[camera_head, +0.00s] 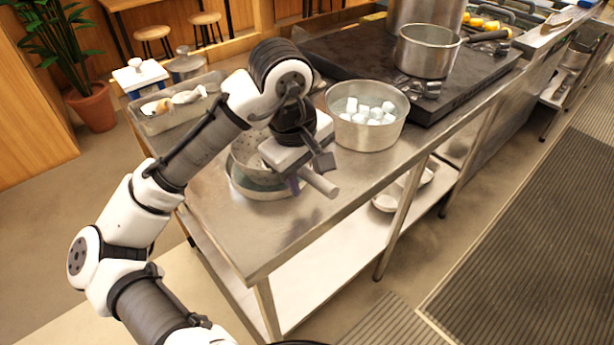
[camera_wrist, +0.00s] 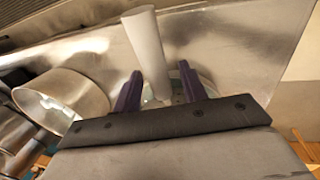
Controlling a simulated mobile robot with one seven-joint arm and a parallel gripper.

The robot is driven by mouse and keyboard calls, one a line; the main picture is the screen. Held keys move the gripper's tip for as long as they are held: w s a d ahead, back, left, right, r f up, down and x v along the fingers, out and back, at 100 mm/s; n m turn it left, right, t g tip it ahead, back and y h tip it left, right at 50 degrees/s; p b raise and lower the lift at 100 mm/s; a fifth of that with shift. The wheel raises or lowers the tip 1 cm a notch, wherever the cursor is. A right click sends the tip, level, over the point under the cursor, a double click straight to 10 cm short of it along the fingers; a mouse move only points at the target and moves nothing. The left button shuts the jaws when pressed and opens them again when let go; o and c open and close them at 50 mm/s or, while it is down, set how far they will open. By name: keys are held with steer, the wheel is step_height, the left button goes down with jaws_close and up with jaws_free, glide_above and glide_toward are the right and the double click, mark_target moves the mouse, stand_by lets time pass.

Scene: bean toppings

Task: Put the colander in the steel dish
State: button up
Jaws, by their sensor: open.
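The colander (camera_head: 246,147) is a perforated metal bowl with a pale cylindrical handle (camera_head: 320,184). It sits at least partly in the steel dish (camera_head: 262,191), a shallow round vessel near the counter's left end, and looks tilted. My arm hides much of both, so I cannot tell how fully it is seated. My gripper (camera_head: 309,172) is open above the dish. In the wrist view, the handle (camera_wrist: 146,50) shows between the purple fingers of my gripper (camera_wrist: 160,88), with a gap on the right side.
A steel pot (camera_head: 367,134) of white cubes stands right of my gripper. Behind it is a dark stove (camera_head: 340,48) with another pot (camera_head: 426,56). A clear bin (camera_head: 172,121) stands at the back left. The counter's front (camera_head: 265,235) is bare.

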step_height(320, 180, up, 10)
steer(key=s+a, duration=0.1)
steer(key=shift+s+a+r, duration=0.15)
steer(key=shift+a, duration=0.1)
